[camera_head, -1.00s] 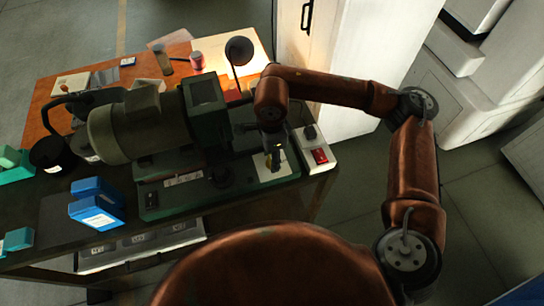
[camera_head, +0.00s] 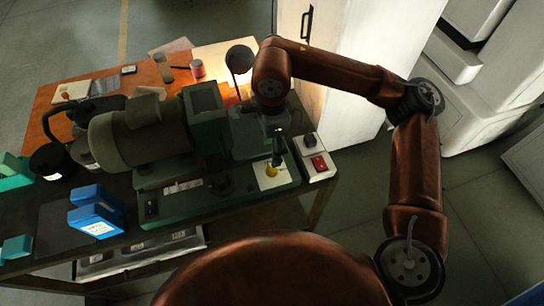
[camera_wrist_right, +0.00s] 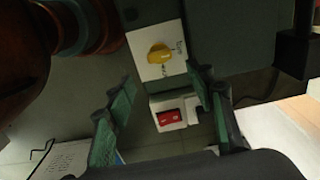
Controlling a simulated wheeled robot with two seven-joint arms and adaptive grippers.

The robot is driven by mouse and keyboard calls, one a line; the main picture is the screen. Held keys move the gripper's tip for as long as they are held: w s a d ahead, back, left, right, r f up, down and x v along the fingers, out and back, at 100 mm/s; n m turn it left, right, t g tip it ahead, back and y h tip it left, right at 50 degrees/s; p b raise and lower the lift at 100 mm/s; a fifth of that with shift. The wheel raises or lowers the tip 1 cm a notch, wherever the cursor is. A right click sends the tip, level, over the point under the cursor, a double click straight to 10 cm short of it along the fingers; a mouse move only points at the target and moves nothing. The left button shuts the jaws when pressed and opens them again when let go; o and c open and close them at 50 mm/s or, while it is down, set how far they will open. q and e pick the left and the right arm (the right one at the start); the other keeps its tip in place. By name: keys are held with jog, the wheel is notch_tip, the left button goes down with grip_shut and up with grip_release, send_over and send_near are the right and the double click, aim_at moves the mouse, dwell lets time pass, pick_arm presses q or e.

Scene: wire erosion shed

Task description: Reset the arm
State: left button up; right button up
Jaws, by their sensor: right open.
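My right gripper (camera_head: 278,160) hangs over the right end of the green machine (camera_head: 220,196), near a yellow knob (camera_head: 271,171) on a pale plate. In the right wrist view, the two green-padded fingers (camera_wrist_right: 163,95) are spread wide with nothing between them touching the pads. The yellow knob (camera_wrist_right: 158,54) shows beyond the fingers, apart from them. A white box with a red switch (camera_wrist_right: 170,118) shows between the fingers. My left gripper is not in view.
The white switch box (camera_head: 319,164) stands at the machine's right end. A lamp (camera_head: 239,60) rises behind the gripper. Blue boxes (camera_head: 96,212) stand on the left of the bench. A white cabinet (camera_head: 355,60) stands behind the arm. Open floor lies to the right.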

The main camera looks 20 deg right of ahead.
notch_tip(320, 180, up, 2)
jog(key=shift+r, duration=0.1)
dwell(0.5)
